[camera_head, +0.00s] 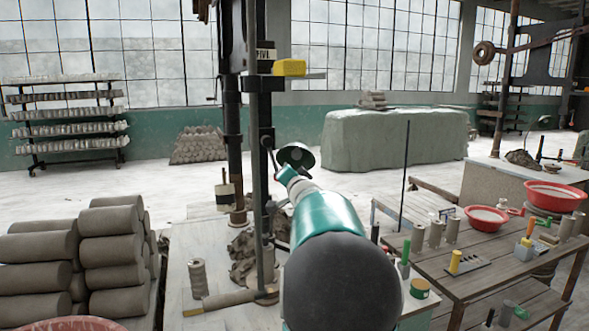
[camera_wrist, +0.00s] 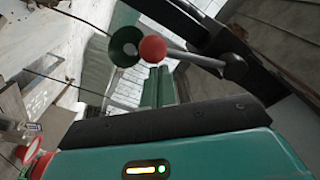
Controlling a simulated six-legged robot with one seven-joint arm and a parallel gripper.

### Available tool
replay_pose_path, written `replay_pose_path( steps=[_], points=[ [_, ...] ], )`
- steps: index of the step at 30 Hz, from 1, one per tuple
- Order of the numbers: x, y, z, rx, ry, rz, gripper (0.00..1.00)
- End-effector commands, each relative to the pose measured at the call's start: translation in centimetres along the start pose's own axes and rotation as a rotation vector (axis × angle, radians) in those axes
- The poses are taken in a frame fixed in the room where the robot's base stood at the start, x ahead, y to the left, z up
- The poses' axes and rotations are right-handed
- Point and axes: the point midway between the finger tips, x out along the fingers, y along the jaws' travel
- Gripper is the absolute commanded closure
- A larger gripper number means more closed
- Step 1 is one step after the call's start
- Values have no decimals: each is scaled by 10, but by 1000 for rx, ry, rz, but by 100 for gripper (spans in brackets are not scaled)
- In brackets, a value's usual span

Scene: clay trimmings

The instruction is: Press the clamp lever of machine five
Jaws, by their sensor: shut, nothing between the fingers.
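A lever with a red ball knob (camera_wrist: 152,50) shows in the wrist view, its grey rod running right to a dark pivot on a machine frame. My gripper (camera_wrist: 158,86) is shut and empty, its green fingers together just below the knob in that picture; I cannot tell whether they touch it. In the head view my gripper (camera_head: 283,173) is beside the dark upright post of a machine (camera_head: 256,130), near a dark round cup (camera_head: 297,157). The post carries a small plate (camera_head: 266,54), too small to read surely. The red knob cannot be made out there.
Stacked clay rolls (camera_head: 110,250) stand at the left. A wooden table (camera_head: 480,262) with tools and red basins (camera_head: 487,218) is at the right. A yellow block (camera_head: 289,68) sits high on the machine. Open floor lies behind.

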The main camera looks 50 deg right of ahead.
Motion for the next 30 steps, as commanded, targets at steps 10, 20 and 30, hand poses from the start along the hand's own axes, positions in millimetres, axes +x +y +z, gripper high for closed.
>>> replay_pose_path(
  steps=[10,20,30],
  points=[
    [-2,-9,22,222,-2,15,100],
    [-2,-12,28,293,-1,21,100],
    [-2,-13,28,296,-2,21,100]
  ],
)
